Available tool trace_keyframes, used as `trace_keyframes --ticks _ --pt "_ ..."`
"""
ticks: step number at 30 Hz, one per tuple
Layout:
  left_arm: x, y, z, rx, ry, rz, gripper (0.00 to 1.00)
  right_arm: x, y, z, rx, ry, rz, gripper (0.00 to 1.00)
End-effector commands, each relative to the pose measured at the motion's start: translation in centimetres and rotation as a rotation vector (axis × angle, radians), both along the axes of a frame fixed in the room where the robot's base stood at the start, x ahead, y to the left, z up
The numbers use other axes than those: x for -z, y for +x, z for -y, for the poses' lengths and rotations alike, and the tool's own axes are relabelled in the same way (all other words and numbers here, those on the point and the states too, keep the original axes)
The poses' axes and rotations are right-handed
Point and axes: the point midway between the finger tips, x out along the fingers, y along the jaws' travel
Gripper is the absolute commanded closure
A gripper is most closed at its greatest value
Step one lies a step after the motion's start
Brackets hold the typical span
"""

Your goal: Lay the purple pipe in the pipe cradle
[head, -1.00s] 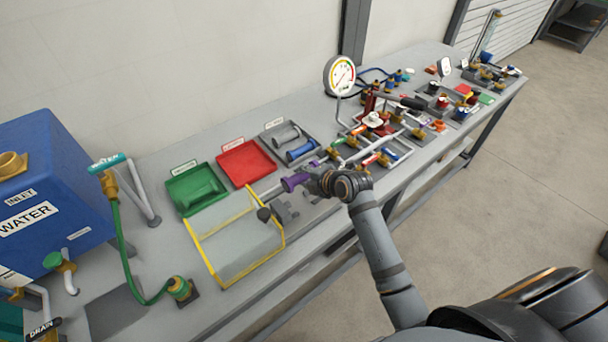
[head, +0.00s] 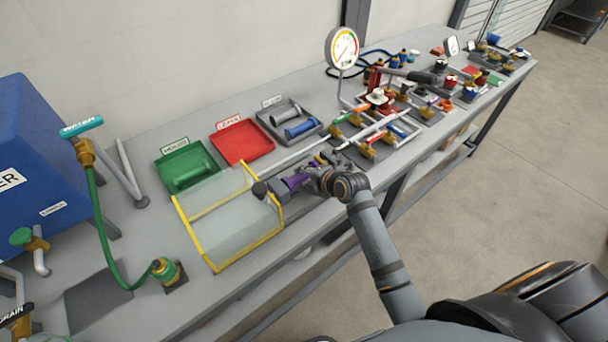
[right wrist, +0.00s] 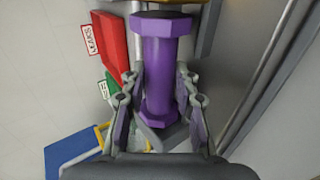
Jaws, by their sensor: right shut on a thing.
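The purple pipe (head: 296,181) is a flanged tube at the front middle of the bench. My right gripper (head: 313,179) is shut on it; in the right wrist view the pipe (right wrist: 160,70) lies between the two fingers. The grey pipe cradle (head: 275,188) is mostly hidden behind the pipe and gripper. The pipe is at or just above the cradle; I cannot tell whether it touches it. My left gripper is not in view.
A clear guard with yellow edges (head: 213,264) and a dark knob (head: 260,189) stands just left of the pipe. Green (head: 163,182), red (head: 243,159) and grey (head: 263,124) trays lie behind. Pipes and valves crowd the right.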

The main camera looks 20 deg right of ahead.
Motion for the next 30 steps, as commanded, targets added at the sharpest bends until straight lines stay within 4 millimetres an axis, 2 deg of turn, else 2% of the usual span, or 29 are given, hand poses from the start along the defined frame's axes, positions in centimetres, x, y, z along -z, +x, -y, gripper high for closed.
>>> trace_keyframes --ticks 30 --pt "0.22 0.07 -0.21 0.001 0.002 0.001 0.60 0.59 -0.10 0.00 0.000 0.001 0.002 1.00"
